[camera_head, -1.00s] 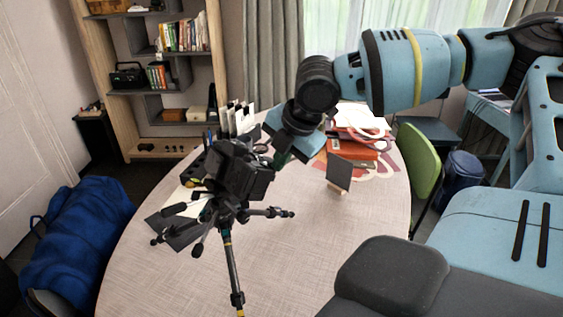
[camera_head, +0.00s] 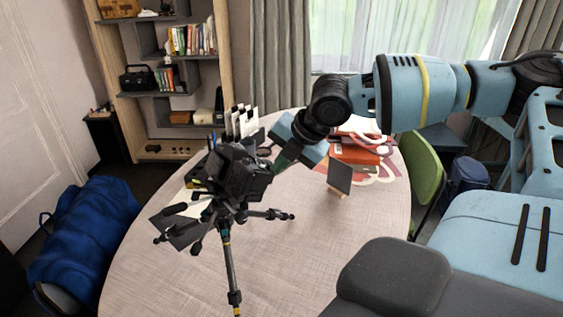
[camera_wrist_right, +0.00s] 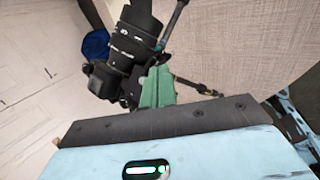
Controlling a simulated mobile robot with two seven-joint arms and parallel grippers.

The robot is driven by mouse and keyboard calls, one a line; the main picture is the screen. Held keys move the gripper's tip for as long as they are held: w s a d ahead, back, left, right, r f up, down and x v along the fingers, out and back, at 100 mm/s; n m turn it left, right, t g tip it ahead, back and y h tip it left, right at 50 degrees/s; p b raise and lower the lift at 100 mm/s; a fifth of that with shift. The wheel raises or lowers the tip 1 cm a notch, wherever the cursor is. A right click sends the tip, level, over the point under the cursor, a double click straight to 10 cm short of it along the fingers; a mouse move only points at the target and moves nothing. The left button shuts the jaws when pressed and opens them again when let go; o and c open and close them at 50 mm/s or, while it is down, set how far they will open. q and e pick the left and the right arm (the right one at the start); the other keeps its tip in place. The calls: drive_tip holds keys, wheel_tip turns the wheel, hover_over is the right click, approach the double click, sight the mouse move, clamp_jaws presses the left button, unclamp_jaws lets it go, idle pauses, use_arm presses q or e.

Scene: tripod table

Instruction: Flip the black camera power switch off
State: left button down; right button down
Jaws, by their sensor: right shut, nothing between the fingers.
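The black camera (camera_head: 238,172) sits on top of a tripod (camera_head: 230,262) in front of the round table. In the right wrist view the camera (camera_wrist_right: 128,42) shows its long lens, with the tripod's legs beyond it. My right gripper (camera_head: 281,162) reaches in from the right, its green fingertips close to the camera's right side. In the right wrist view the green fingers (camera_wrist_right: 158,84) are shut with nothing between them and overlap the camera's body. I cannot tell whether they touch it. The power switch is too small or hidden to make out. My left gripper is not in view.
The round table (camera_head: 300,240) holds a small dark panel on a wooden stand (camera_head: 339,178), red books (camera_head: 356,153) and a dark organizer behind the camera.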

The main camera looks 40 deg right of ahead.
drive_tip(key=shift+a, duration=0.1)
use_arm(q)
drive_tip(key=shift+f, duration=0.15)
use_arm(e)
drive_tip(key=shift+w+a+r, duration=0.1)
drive_tip(key=shift+a+r, duration=0.25)
drive_tip(key=shift+a, duration=0.2)
